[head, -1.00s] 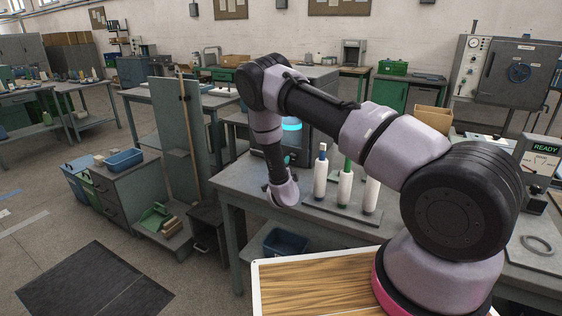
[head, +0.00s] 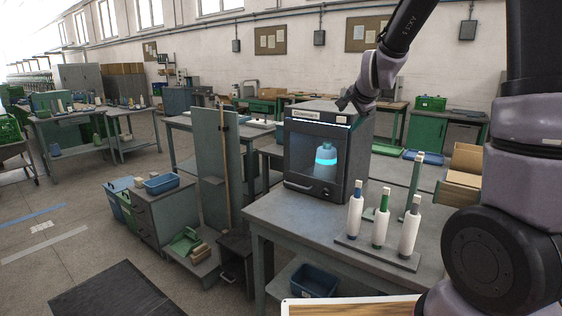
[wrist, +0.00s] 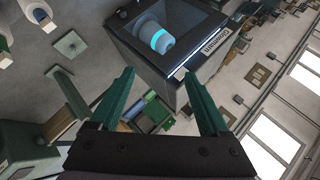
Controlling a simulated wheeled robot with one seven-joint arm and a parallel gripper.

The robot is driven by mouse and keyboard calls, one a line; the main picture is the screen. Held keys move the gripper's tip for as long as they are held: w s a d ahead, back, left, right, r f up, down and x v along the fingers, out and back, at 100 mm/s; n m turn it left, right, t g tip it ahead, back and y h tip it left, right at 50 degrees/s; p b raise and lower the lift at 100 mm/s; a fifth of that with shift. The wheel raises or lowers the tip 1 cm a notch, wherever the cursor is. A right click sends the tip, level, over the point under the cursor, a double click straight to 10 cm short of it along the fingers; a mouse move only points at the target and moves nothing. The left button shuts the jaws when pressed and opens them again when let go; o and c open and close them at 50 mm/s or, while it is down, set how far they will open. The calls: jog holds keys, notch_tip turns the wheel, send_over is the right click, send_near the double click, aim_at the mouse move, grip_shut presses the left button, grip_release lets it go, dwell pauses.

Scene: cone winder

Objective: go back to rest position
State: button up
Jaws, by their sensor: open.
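My gripper (wrist: 152,92) is open and empty in the wrist view, its two green fingers spread apart with nothing between them. In the head view my arm is raised at the right, and its wrist end stands high near the top of the dark winder box (head: 326,152). The fingers themselves are hard to make out there. The winder box also shows in the wrist view (wrist: 128,38), beyond the fingertips. Behind its window is a blue-grey cone with a glowing cyan band (head: 326,157).
A cardboard box (head: 462,178) is at the right. A tall grey panel (head: 217,165) stands left of the bench. Open floor (head: 60,240) lies at the left.

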jog(key=s+d+r+n+g, duration=0.1)
jog(key=s+r+n, duration=0.1)
jog(key=s, duration=0.8)
jog(key=s+d+r+n+g, duration=0.1)
jog(key=s+r+n, duration=0.2)
jog(key=s, duration=0.8)
jog(key=s+d+r+n+g+y, duration=0.1)
jog(key=s+r+n, duration=0.2)
jog(key=s, duration=0.7)
jog(key=shift+s+d+r+n, duration=0.15)
jog(key=shift+s+d+n, duration=0.05)
jog(key=shift+s+n, duration=0.15)
